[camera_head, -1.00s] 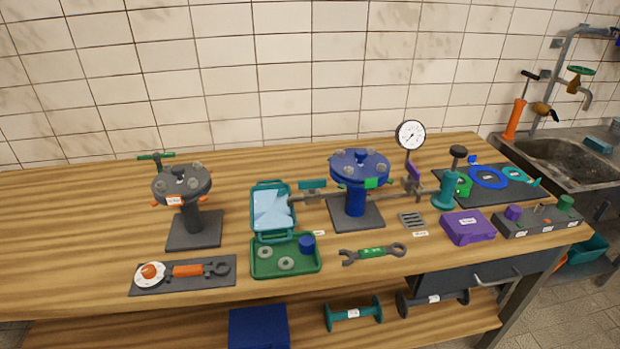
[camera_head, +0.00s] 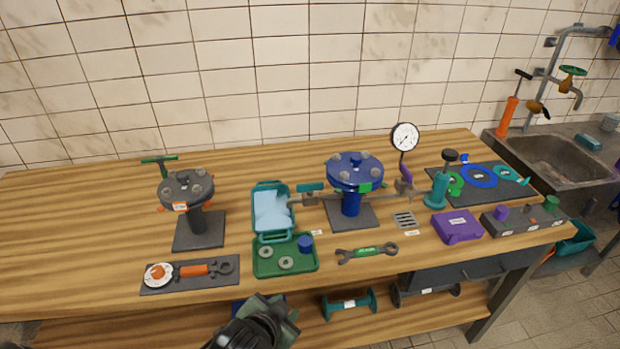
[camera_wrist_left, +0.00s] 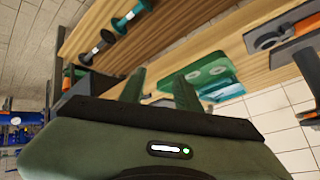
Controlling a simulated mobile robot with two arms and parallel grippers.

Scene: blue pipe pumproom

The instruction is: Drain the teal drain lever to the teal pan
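The teal drain lever (camera_head: 311,187) sits on the thin pipe at the left of the blue flanged vessel (camera_head: 352,174). The teal pan (camera_head: 256,194) lies left of the vessel, its pale blue inside showing by the pipe's left end. My left gripper (camera_head: 282,306) is low at the front edge of the bench, apart from lever and pan. In the left wrist view its two fingers (camera_wrist_left: 160,88) are spread with nothing seen between them. The pan shows partly there (camera_wrist_left: 225,92), behind the green tray (camera_wrist_left: 207,70). My right gripper is not in view.
The green tray (camera_head: 285,273) with rings and a blue cap lies before the pan. A green-marked wrench (camera_head: 367,252) and a grate (camera_head: 404,219) lie right of it. A grey flanged vessel (camera_head: 186,190) stands left. A gauge (camera_head: 404,137) rises behind the pipe.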

